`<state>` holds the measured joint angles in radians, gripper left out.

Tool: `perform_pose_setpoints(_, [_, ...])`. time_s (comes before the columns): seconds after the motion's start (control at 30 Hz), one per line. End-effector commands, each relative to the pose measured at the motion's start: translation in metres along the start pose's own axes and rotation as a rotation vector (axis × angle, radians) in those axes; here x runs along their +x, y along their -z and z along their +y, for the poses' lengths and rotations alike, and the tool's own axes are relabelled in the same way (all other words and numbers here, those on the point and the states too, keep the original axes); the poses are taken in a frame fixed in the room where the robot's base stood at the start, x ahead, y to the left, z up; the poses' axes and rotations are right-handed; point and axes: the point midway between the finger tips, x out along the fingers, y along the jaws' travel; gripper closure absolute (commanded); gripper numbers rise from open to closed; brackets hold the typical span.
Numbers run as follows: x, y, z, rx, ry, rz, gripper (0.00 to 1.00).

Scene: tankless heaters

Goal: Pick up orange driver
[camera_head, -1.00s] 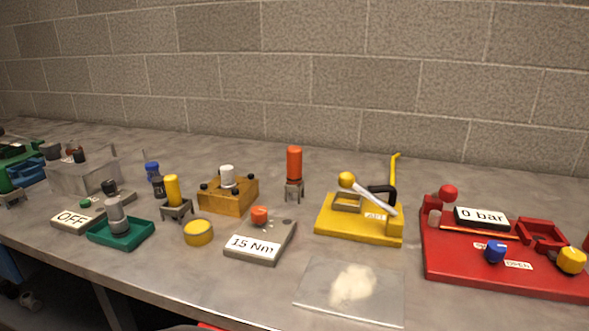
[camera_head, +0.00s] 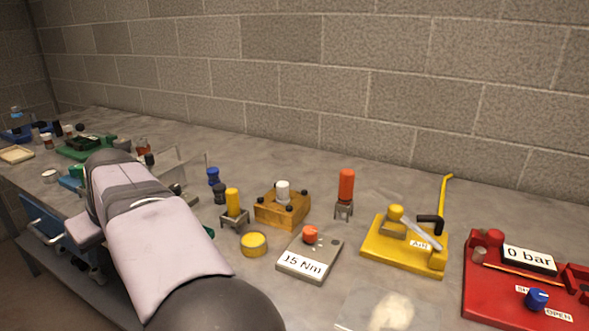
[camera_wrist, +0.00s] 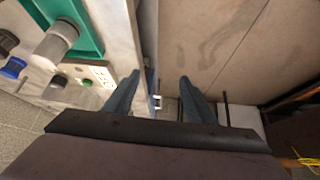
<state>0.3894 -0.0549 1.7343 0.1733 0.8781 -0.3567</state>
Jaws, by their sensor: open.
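The orange driver (camera_head: 346,185) stands upright in a small grey stand (camera_head: 344,210) at the back of the bench, right of the wooden block in the head view. It does not show in the wrist view. My gripper (camera_wrist: 160,88) shows in the wrist view with its two dark fingers apart and nothing between them. It is by the front edge of the bench, near the green tray (camera_wrist: 85,30), far left of the driver.
Near the driver are a wooden block with a white knob (camera_head: 283,205), a grey 15 Nm box (camera_head: 310,258), a yellow driver (camera_head: 233,202) in its stand, and a yellow fixture (camera_head: 405,250). A red 0 bar panel (camera_head: 485,297) is at right. A block wall (camera_head: 300,80) stands behind.

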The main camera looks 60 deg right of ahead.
Motion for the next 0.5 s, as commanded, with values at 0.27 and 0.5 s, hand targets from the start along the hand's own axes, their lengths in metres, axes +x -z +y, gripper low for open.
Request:
perform_pose_setpoints(0.27, [-0.1,0.039,0.168,0.237,-0.224,-0.006,0.49])
perform_pose_setpoints(0.5, [-0.135,-0.017,0.28,0.512,-0.357,-0.112,0.49])
